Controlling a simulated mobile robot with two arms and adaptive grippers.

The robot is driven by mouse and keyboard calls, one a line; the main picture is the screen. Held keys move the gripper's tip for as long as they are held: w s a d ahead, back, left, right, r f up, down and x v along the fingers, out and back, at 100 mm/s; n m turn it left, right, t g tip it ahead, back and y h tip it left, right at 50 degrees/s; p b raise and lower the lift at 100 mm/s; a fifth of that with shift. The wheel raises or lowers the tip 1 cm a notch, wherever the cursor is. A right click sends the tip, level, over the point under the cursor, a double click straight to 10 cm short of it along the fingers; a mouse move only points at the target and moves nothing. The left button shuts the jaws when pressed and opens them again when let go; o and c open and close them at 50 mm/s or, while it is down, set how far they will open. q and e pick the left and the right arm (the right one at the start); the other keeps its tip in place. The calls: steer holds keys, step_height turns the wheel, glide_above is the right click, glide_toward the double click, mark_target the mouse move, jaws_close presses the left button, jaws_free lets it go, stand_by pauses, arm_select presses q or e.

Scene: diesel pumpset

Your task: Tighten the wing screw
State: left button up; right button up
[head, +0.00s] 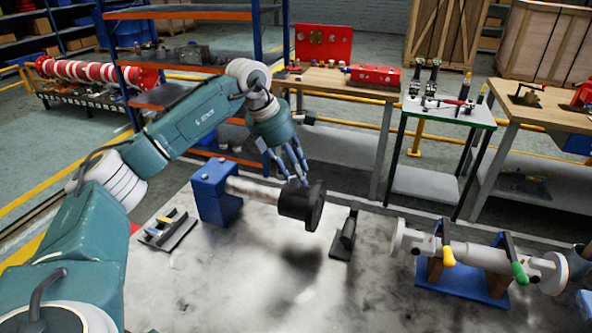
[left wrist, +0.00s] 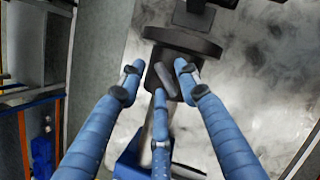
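A pale horizontal pipe (head: 255,189) runs from a blue block (head: 213,190) to a black round fitting (head: 299,205) with a wide flange. In the left wrist view a small dark wing-shaped piece, which looks like the wing screw (left wrist: 166,80), stands on the fitting. My left gripper (head: 297,182) reaches down over the fitting from above. In the left wrist view its blue fingers (left wrist: 158,76) are spread around the wing piece, with a gap on its left side. In the head view the fingers hide the wing piece. My right gripper is out of view.
A small black stand (head: 345,236) is right of the fitting on the pale worktop (head: 255,300). A black holder (head: 168,231) with small tools lies left. A flanged pipe with yellow and green handles sits on a blue base (head: 463,283) at right.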

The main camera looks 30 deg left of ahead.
arm_select(q)
steer(key=v, duration=1.2)
steer(key=shift+w, duration=0.1)
